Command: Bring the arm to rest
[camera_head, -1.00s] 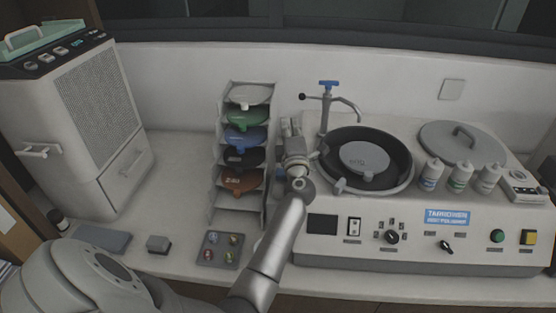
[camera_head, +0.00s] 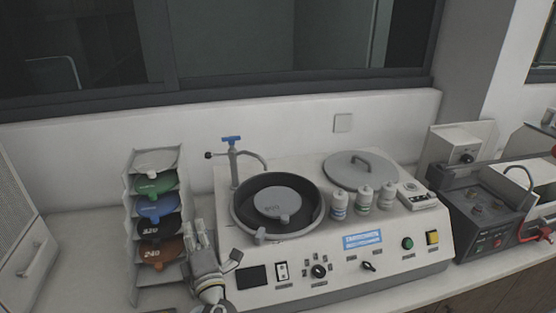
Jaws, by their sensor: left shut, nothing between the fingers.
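My left gripper (camera_head: 196,230) is at the lower left of the head view, its fingers pointing up. It is shut and holds nothing. It is in front of the gap between the disc rack (camera_head: 130,225) and the grinder-polisher (camera_head: 345,262), and overlaps the rack's right edge in the picture. I cannot tell whether it touches anything. Only the wrist end of my left arm shows at the bottom edge. My right gripper is out of view.
The polisher has a black bowl (camera_head: 305,222) with a grey disc, a tap (camera_head: 232,160), a round lid (camera_head: 360,168) and white bottles (camera_head: 363,199). A dark machine (camera_head: 485,222) stands right. A white cabinet (camera_head: 22,240) stands left.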

